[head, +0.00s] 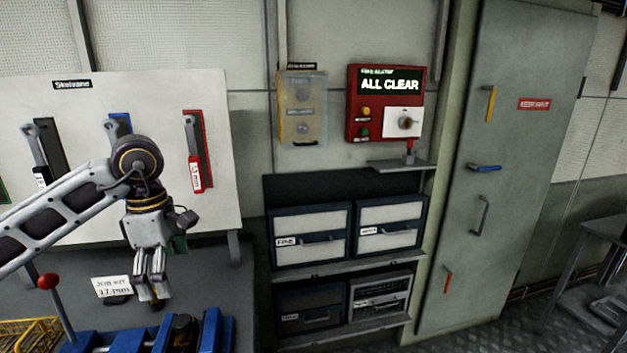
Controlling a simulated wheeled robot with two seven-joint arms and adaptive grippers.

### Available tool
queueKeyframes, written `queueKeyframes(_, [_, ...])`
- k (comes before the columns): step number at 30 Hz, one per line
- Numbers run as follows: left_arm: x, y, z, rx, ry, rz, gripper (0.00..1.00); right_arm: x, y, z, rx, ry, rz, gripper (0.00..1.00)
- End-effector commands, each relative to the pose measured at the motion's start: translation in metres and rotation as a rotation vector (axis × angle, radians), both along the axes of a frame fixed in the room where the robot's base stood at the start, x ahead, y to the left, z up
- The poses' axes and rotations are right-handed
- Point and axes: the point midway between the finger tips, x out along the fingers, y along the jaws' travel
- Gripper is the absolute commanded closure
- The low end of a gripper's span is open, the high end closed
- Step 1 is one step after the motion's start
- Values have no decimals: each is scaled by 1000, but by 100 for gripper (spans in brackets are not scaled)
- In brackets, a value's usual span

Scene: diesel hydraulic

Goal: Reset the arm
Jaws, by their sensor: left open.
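My left arm comes in from the left in the head view. My left gripper (153,290) points down over the dark workbench (215,275), in front of the white tool board. Its fingers are open, with nothing seen between them. A small white card (112,289) with printed text lies on the bench just left of the fingers. My right gripper is not in view.
Wrenches hang on the tool board (80,95). A blue fixture (205,330), a red-knobbed lever (48,282) and a yellow basket (25,335) are at bottom left. A red "ALL CLEAR" panel (385,125), drawer shelves (310,235) and a grey door (490,230) stand to the right.

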Motion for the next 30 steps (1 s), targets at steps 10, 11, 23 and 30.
queueKeyframes(10, [0,0,41,0,0,0,0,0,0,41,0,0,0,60])
queueKeyframes(11, [0,0,44,0,0,0,0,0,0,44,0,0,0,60])
queueKeyframes(23, [0,0,72,0,0,0,0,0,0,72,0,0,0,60])
queueKeyframes(30, [0,0,78,0,0,0,0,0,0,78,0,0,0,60])
